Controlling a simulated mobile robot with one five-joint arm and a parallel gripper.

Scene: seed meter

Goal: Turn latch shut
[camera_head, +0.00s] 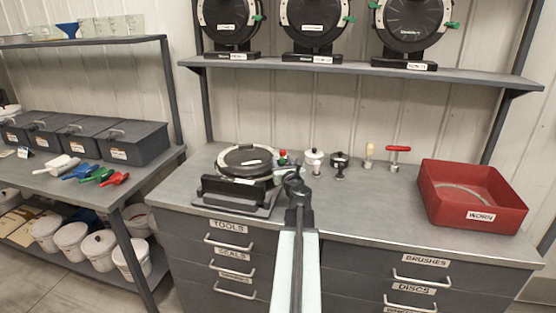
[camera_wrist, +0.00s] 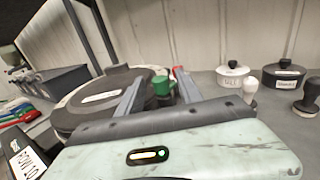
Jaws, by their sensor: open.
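A round black seed meter (camera_head: 245,160) with a pale rim lies flat on a dark stand on the bench; it also shows in the wrist view (camera_wrist: 85,104). A green latch knob (camera_wrist: 162,85) stands at the meter's right edge, with a red part (camera_wrist: 180,78) just behind and right. In the head view the latch (camera_head: 282,161) is small and partly behind my gripper. My gripper (camera_wrist: 158,76) is open, its two grey fingers on either side of the green knob in the wrist view. Contact with the knob cannot be told.
A red bin (camera_head: 472,196) labelled WORN sits at the bench's right. A shelf (camera_head: 360,69) with more meters hangs above.

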